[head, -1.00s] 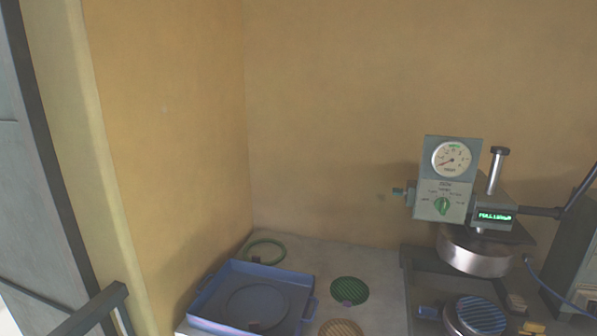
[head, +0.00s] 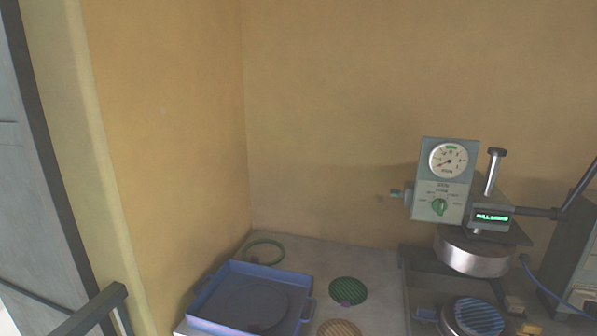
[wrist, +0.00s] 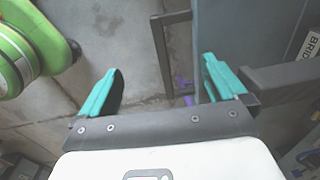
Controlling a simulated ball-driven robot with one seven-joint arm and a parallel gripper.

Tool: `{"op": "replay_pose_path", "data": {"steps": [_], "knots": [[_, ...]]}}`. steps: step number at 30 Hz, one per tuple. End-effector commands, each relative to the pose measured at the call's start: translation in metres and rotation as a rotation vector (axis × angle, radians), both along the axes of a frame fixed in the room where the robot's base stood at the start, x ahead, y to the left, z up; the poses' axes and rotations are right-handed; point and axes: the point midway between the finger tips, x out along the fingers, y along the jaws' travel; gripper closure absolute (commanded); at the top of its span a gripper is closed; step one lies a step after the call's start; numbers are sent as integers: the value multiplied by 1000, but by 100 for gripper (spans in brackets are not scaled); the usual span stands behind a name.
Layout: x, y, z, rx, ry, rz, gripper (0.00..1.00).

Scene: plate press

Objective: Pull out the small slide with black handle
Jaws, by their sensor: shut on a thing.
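In the wrist view, my gripper (wrist: 160,88) has two teal fingers, one on each side of a black bracket-shaped handle (wrist: 160,55). The handle stands on the edge of a grey-blue panel (wrist: 235,35). My gripper is shut on the handle, though the contact itself is not clear in this view. My gripper is not in the head view. There, the press (head: 443,180) with its dial and green display stands at the right. I cannot make out the small slide as a separate part.
A blue tray (head: 207,322) and a green ring (head: 264,242) lie on the counter at the left. A green ribbed disc (head: 348,291) and a tan one (head: 338,329) lie near the press. A bright green rounded object (wrist: 25,60) is beside my gripper, over grey floor.

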Motion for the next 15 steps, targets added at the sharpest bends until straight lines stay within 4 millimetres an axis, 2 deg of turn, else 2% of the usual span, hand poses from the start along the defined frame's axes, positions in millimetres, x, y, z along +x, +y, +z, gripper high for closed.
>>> {"op": "replay_pose_path", "data": {"steps": [1,15], "knots": [[-26,3,-34,48,89,3,14],[-26,3,-8,47,88,6,15]]}}
